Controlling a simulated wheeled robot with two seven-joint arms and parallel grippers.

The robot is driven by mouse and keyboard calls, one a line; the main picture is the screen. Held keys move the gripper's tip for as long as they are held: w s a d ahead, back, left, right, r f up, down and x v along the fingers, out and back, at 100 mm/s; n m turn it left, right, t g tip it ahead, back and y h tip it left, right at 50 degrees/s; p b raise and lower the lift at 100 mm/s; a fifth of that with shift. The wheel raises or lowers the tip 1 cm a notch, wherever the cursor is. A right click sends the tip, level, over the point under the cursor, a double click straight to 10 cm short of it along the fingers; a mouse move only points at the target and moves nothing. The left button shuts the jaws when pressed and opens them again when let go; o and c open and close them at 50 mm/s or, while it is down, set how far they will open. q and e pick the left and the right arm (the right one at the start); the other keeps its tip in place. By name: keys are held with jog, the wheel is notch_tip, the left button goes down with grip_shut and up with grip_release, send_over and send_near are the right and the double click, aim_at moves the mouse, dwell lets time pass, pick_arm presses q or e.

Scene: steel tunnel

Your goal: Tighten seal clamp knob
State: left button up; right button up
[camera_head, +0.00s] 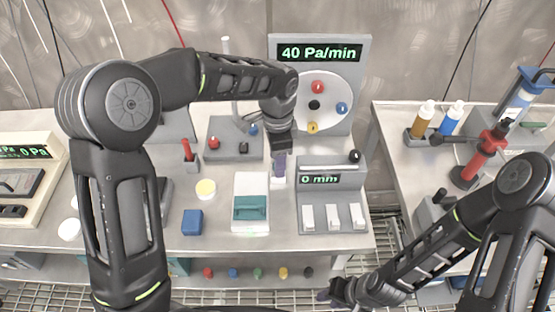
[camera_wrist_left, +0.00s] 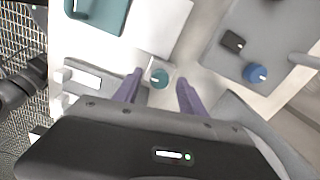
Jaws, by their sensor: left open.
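A small teal round knob with a pale mark (camera_wrist_left: 159,78) sits on a white plate, and I take it for the seal clamp knob. My left gripper (camera_wrist_left: 160,82) is open, with one purple finger on each side of the knob and a visible gap to both. In the head view my left gripper (camera_head: 279,166) points down at the bench and hides the knob; part of the white plate (camera_head: 278,184) shows below it. My right gripper (camera_head: 324,295) is low near the front, off the bench edge; I cannot tell its opening.
A teal block on a white base (camera_head: 250,207) stands left of the gripper. A grey unit reading 0 mm (camera_head: 332,178) with white keys is on the right. Behind stands a panel reading 40 Pa/min (camera_head: 320,50). A grey box (camera_head: 222,150) carries red, black and blue knobs.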

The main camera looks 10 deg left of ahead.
pick_arm(q)
notch_tip(320, 180, up, 7)
jog(key=shift+r, duration=0.15)
dwell(0.6)
